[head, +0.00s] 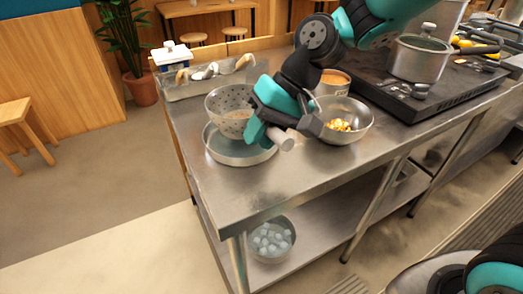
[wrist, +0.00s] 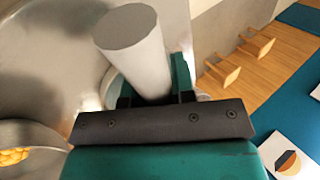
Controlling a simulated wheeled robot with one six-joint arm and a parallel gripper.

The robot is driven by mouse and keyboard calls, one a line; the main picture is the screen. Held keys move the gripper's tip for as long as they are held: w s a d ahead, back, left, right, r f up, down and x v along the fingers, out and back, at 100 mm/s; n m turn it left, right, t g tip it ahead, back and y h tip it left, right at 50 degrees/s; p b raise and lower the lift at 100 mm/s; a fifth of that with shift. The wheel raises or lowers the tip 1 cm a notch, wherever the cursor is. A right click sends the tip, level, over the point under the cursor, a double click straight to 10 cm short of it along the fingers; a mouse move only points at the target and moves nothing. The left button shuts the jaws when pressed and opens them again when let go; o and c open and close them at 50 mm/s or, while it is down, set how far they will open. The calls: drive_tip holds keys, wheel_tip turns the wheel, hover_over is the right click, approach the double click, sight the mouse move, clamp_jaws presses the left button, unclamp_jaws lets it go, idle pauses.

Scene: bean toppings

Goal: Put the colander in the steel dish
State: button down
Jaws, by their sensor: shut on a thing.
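The colander (head: 228,112), a grey perforated bowl, is over the steel dish (head: 240,155), a shallow round pan near the left end of the steel table. Its lower part overlaps the dish's rim in the head view; I cannot tell whether it touches the dish floor. My gripper (head: 276,130) is to the right of the colander, shut on its pale cylindrical handle (head: 284,140). In the wrist view the handle (wrist: 138,50) stands between the jaws, its round end toward the camera. The colander's bowl is not clearly visible there.
A steel bowl with yellow pieces (head: 361,112) stands just right of my gripper, with an orange-filled container (head: 333,79) behind it. A utensil tray (head: 190,88) lies behind the colander. A pot (head: 417,62) sits on the black hob at right. The table's front is clear.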

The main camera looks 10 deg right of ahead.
drive_tip(key=shift+f, duration=1.85)
drive_tip(key=shift+f+b, duration=0.15)
drive_tip(key=shift+b, duration=0.2)
drive_tip(key=c, duration=1)
unclamp_jaws()
drive_tip(key=shift+o, duration=0.2)
